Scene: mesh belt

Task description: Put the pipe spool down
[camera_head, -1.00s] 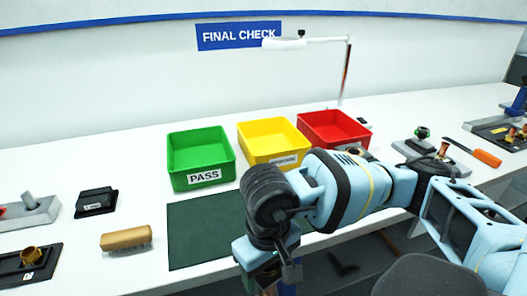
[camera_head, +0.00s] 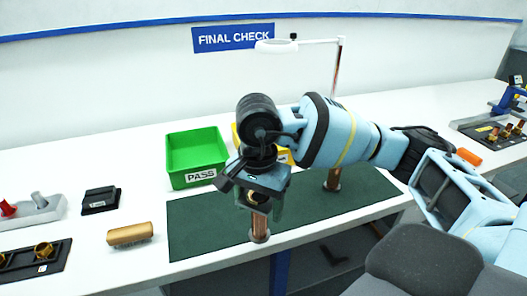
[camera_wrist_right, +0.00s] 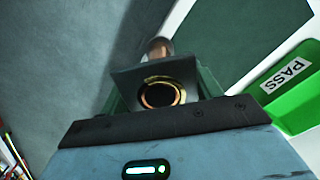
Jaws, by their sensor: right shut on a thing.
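My right gripper (camera_head: 258,200) is shut on a copper pipe spool (camera_head: 259,228), above the front edge of the dark green mat (camera_head: 205,225). The spool hangs upright below the jaws in the head view. Its lower end overlaps the mat near the front edge; I cannot tell whether it touches. In the right wrist view, the spool's round open end (camera_wrist_right: 160,94) shows between the jaws. A second upright copper piece (camera_head: 333,180) stands on the mat further right, partly behind my arm; I cannot tell whether it is separate. My left gripper is out of view.
A green PASS bin (camera_head: 195,150) stands behind the mat; a yellow bin (camera_head: 237,137) is mostly hidden by my arm. The mat's left part is clear.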

